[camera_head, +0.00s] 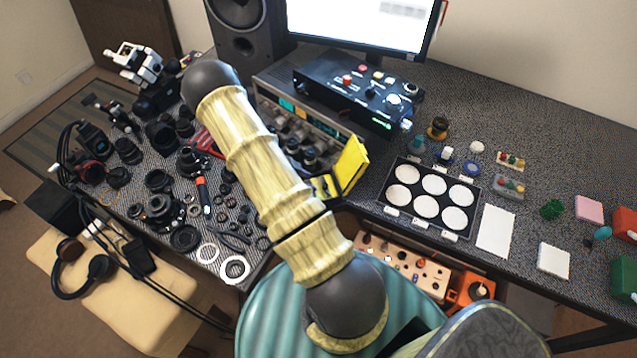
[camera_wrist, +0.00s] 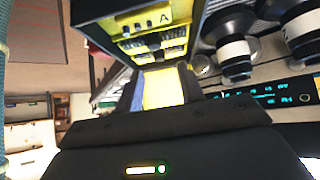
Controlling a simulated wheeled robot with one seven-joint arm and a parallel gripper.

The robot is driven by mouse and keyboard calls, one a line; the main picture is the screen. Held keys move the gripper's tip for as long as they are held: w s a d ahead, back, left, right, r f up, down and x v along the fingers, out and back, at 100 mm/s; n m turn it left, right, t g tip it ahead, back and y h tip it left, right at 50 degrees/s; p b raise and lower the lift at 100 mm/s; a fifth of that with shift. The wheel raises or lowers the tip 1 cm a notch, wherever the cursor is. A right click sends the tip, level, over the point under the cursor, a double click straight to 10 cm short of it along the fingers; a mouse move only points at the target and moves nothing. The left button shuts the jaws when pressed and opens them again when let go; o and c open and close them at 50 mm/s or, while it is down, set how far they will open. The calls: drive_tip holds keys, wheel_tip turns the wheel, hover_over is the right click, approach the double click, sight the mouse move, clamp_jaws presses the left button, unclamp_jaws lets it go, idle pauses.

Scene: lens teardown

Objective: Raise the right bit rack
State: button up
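A black-and-yellow bit case stands at the desk's front edge in the head view. Its yellow panel (camera_head: 351,163) is tilted upright, and a lower yellow-and-black part (camera_head: 323,187) lies beside it, partly behind my arm. The wrist view shows a black-framed bit rack (camera_wrist: 155,38) with rows of bits in yellow holders and a letter A. I cannot tell whether this is the right rack. My gripper (camera_wrist: 165,85) is close in front of it, with yellow and blue surfaces at its front.
A black control box (camera_head: 355,95) stands behind the case, on an instrument with a lit display. Lens parts crowd the left side of the desk. A black tray (camera_head: 386,205) with white discs lies to the right. A teal stool (camera_head: 262,315) is below.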

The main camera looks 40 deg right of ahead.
sight(323, 186)
drive_tip(key=x, duration=0.5)
drive_tip(key=shift+s+d+f+p, duration=0.2)
drive_tip(key=shift+s+d+p, duration=0.1)
drive_tip(key=shift+s, duration=0.05)
drive_tip(key=shift+w, duration=0.1)
clamp_jaws()
